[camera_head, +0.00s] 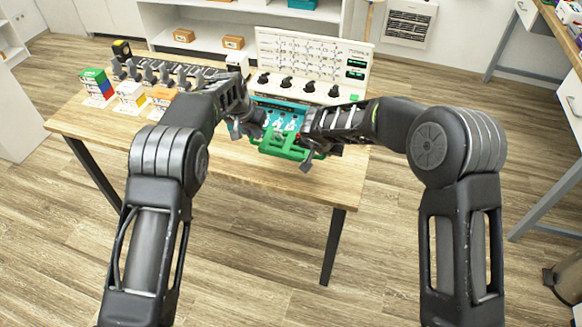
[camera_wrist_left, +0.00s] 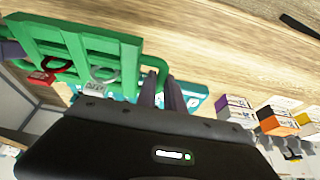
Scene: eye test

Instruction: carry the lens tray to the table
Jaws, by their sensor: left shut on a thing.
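The green lens tray (camera_head: 283,146) is at the front right part of the wooden table (camera_head: 220,165), in front of a teal mat (camera_head: 278,112). I cannot tell whether it touches the table. My left gripper (camera_head: 252,130) is shut on the tray's left end. In the left wrist view its dark fingers (camera_wrist_left: 168,95) are at a loop handle of the lens tray (camera_wrist_left: 85,42), which holds a red-rimmed lens (camera_wrist_left: 50,72) and a grey-rimmed lens (camera_wrist_left: 104,74). My right gripper (camera_head: 314,148) is at the tray's right end; its fingertips are too hidden to judge.
A white panel (camera_head: 315,58) with dark knobs stands at the table's back right. Small coloured boxes (camera_head: 130,96) and a rack of dark devices (camera_head: 160,72) occupy the left. The table's front left is clear. A second desk (camera_head: 566,38) stands at right.

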